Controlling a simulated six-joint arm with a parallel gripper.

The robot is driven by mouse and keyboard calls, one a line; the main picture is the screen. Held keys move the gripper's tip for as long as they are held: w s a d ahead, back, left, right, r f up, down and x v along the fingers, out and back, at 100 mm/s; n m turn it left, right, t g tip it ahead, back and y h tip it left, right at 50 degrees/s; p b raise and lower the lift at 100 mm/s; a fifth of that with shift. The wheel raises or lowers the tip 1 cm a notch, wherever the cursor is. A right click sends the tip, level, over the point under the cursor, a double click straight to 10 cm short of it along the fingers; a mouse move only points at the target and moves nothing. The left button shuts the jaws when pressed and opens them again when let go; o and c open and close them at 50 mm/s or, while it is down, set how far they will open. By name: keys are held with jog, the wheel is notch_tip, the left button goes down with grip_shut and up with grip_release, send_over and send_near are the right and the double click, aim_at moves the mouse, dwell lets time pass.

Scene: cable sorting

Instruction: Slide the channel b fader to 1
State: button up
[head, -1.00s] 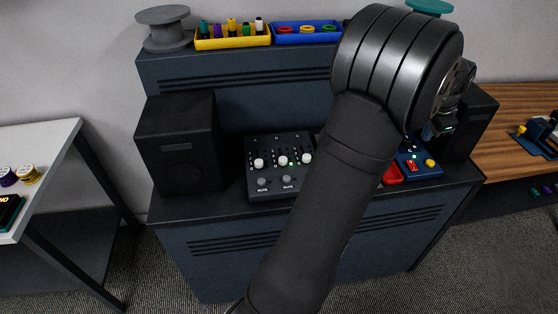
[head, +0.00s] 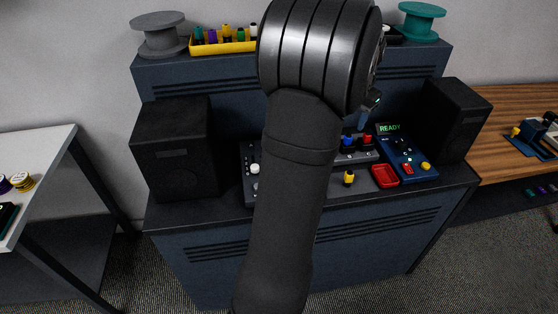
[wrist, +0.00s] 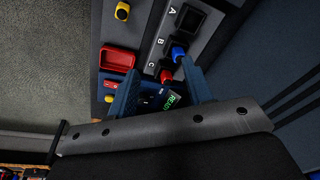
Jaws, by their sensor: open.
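The dark fader box (head: 248,190) stands on the desk between the speakers, mostly hidden behind my arm in the head view. One white fader knob (head: 254,168) shows at its left edge; the other knobs, including the middle one, are covered. The fader box is not seen in the wrist view. My gripper (wrist: 160,66) is open and empty, its two blue fingers apart above the socket panel and the blue READY device. In the head view the fingers are mostly hidden behind my arm.
The socket panel (wrist: 157,55), lettered A, B, C, holds a blue plug (wrist: 178,52) and a red plug (wrist: 165,76). A red tray (head: 385,176), a yellow plug (head: 348,178) and the blue READY device (head: 405,160) are nearby. Black speakers (head: 178,150) (head: 452,120) flank the desk.

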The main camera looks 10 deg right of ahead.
jog(key=w+a+r+n+g, duration=0.2)
jog(key=a+n, duration=0.6)
jog(key=a, duration=1.2)
jog(key=shift+y, duration=0.4)
notch_tip(320, 180, down, 17)
jog(key=shift+s+a, duration=0.15)
jog(key=shift+c, duration=0.2)
